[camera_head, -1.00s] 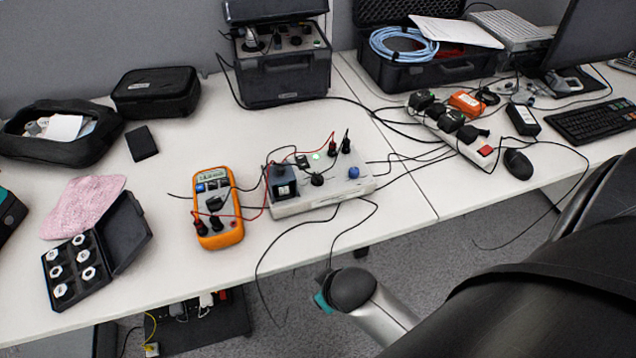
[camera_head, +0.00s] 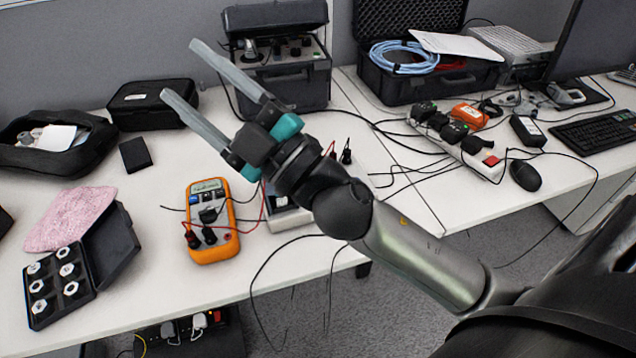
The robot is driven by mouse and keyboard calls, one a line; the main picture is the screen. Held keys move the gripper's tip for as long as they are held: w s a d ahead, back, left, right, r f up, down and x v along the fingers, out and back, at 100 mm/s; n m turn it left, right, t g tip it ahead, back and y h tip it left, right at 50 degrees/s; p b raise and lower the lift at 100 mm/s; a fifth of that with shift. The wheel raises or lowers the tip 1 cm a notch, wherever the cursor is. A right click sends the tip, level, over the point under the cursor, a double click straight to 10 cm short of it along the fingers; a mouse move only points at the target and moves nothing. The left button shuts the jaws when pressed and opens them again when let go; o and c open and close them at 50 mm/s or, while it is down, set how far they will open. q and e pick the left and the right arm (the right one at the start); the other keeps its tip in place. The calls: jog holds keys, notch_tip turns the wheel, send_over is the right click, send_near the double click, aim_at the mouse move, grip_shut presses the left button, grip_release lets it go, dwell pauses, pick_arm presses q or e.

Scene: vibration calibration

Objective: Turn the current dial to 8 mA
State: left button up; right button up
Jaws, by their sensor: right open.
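A white box with terminals and leads (camera_head: 288,219) stands at the middle of the table. Most of its top, with the knobs seen earlier, is now hidden behind my right gripper and wrist. No dial marked in mA can be read here. My right gripper (camera_head: 180,68) reaches up and left over the box, with its two long grey fingers spread and nothing between them. An orange multimeter (camera_head: 211,246) lies just left of the box, with test leads plugged in. My left gripper does not show.
A black equipment case with knobs (camera_head: 296,85) stands behind. A case with a blue cable (camera_head: 436,90) and a power strip (camera_head: 462,150) are at the right. A tray of hex pieces (camera_head: 47,312) and a pink cloth (camera_head: 72,217) lie left. Loose cables cross the table.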

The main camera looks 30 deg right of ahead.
jog(key=s+a+n+g+y, duration=0.5)
jog(key=a+n+g+y, duration=0.4)
jog(key=n+g, duration=0.45)
notch_tip(320, 180, down, 10)
jog(key=s+d+n+g+h, duration=0.1)
jog(key=s+n+g+h, duration=0.1)
jog(key=n+g+h, duration=0.35)
jog(key=w+d+f+t+h, duration=0.2)
jog(key=w+d+f+h, duration=0.2)
jog(key=d+f+h, duration=0.45)
jog(key=w+d+r+m+h, duration=0.2)
jog(key=d+h, duration=0.5)
jog(key=d, duration=0.9)
jog(key=b+x, duration=0.1)
jog(key=x, duration=0.3)
jog(key=b+x, duration=0.1)
jog(key=x, duration=0.3)
jog(key=b+x, duration=0.1)
jog(key=x, duration=0.4)
jog(key=shift+w+d+b, duration=0.25)
jog(key=shift+d+b, duration=0.05)
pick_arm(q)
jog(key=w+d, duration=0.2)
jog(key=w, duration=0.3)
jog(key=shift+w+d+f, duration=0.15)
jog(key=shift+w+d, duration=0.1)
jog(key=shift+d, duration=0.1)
pick_arm(e)
jog(key=shift+x, duration=0.95)
